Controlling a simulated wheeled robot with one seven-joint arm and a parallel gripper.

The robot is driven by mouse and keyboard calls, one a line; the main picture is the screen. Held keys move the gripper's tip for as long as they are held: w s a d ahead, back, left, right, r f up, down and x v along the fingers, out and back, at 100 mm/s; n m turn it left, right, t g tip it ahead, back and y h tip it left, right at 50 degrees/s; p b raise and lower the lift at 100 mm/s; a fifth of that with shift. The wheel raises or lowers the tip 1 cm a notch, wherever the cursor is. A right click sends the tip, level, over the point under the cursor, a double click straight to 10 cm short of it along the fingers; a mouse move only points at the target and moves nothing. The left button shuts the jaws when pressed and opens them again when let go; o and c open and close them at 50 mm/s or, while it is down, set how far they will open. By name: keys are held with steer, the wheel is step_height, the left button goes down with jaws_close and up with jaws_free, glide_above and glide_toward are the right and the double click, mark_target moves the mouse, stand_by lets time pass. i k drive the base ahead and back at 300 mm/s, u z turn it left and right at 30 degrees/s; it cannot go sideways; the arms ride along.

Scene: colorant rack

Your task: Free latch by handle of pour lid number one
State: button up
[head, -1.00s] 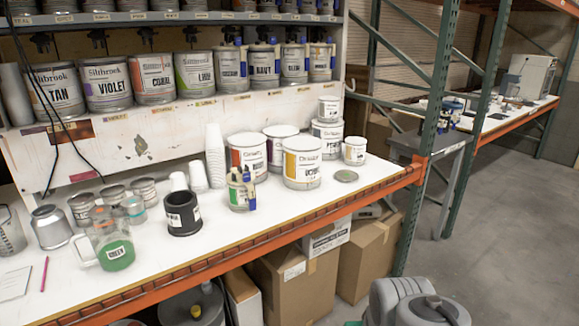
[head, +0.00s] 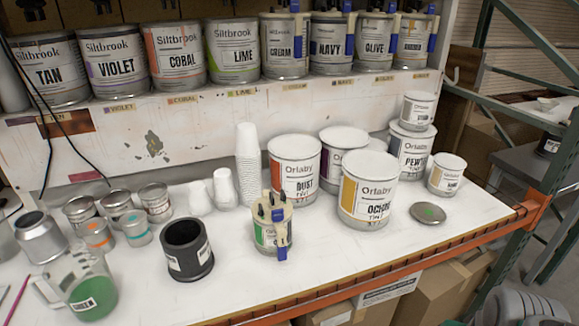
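Several cans on the upper shelf at the back right wear cream pour lids with dark knobs and blue handles: cream (head: 285,45), navy (head: 332,45), olive (head: 378,45) and one at the end (head: 416,42). A smaller green-label can (head: 266,237) on the bench also has a cream pour lid (head: 271,208) with a blue handle (head: 281,237) hanging down its front. I cannot tell which lid is number one; no lid number is readable. The latches are too small to tell open from closed. My gripper is not in view.
The white bench (head: 345,262) holds dust (head: 294,168), ochre (head: 366,190) and pewter (head: 411,151) cans, paper cups (head: 247,165), a black pot (head: 187,249) and a green-filled jug (head: 92,290). An orange beam (head: 400,268) edges it. A green upright (head: 555,165) stands at right.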

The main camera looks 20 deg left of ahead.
mark_target(261, 212)
steer(key=i, duration=0.65)
steer(key=u, duration=3.6)
steer(key=i, duration=0.5)
steer(key=z, duration=0.05)
